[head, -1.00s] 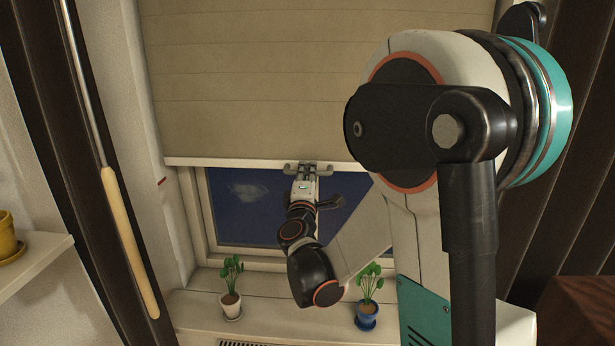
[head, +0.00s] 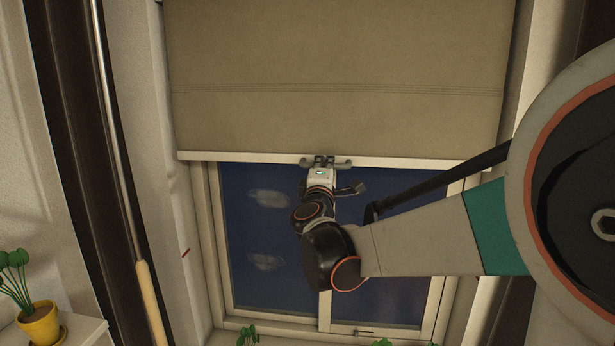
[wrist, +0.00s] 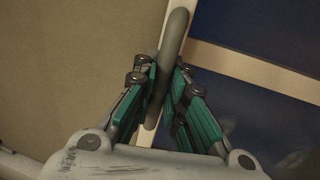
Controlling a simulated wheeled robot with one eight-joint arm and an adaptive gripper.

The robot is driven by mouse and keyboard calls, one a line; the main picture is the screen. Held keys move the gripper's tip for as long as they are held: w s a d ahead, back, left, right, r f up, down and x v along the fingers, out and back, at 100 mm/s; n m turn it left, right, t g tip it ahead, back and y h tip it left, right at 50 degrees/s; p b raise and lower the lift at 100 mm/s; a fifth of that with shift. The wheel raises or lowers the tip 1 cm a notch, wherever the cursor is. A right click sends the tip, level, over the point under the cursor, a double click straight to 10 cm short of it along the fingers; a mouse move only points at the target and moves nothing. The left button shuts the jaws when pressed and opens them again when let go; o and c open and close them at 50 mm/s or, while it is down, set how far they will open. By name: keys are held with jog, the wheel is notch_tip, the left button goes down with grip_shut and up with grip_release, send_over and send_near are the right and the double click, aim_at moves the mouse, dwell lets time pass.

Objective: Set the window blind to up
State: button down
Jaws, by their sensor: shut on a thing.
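The beige window blind (head: 335,95) covers the upper part of the window in the head view; its pale bottom bar (head: 230,156) runs across above the dark glass. A grey handle (head: 342,163) sits at the middle of the bar. My gripper (head: 323,160) is at this handle from below. In the wrist view, the teal fingers of my gripper (wrist: 164,88) are shut on the grey handle (wrist: 174,38), with the blind's fabric (wrist: 70,60) on the left and dark glass on the right. The blind's top edge is out of view.
The window (head: 265,240) shows dark glass below the bar. A plant in a yellow pot (head: 40,325) stands on a shelf at the lower left. Plant tops (head: 248,335) show at the bottom edge. A wooden-handled rod (head: 151,305) hangs at the left.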

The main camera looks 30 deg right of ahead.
jog(key=shift+r, duration=0.65)
jog(key=c, duration=1.9)
grip_release()
jog(key=o, duration=0.3)
jog(key=shift+s+a, duration=0.2)
jog(key=shift+w+d, duration=0.1)
jog(key=v, duration=1.2)
